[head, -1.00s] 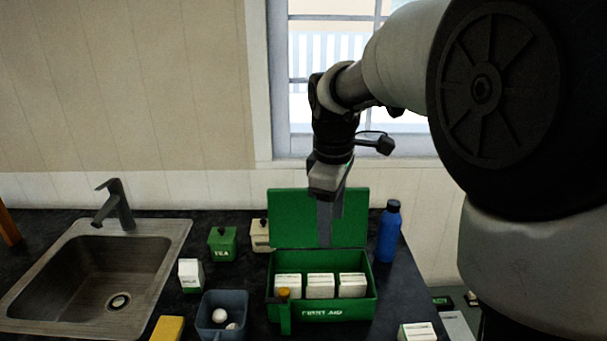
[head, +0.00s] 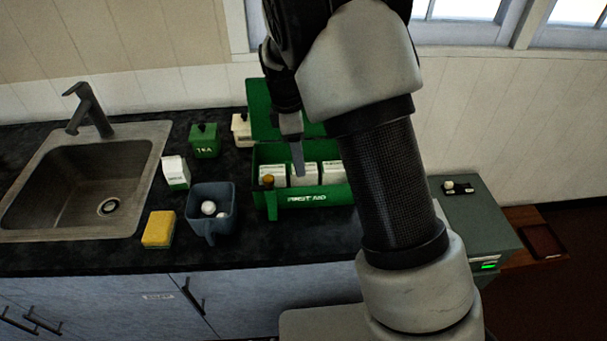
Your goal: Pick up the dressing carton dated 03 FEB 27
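A green first aid box (head: 315,200) stands on the dark counter with its lid (head: 260,110) raised at the back. Three white cartons stand in a row inside: a left one (head: 272,171), a middle one (head: 304,177) and a right one (head: 333,171). Their dates are too small to read, so I cannot tell which is dated 03 FEB 27. My gripper (head: 298,168) points down over the box, its tip overlapping the left and middle cartons in the picture. I cannot tell whether it touches them or how wide its fingers are. My arm hides the box's right end.
A blue-grey container (head: 212,222) with white round things, a yellow sponge-like block (head: 158,229), a milk carton (head: 175,173) and a TEA tin (head: 205,141) stand left, beside the sink (head: 80,190).

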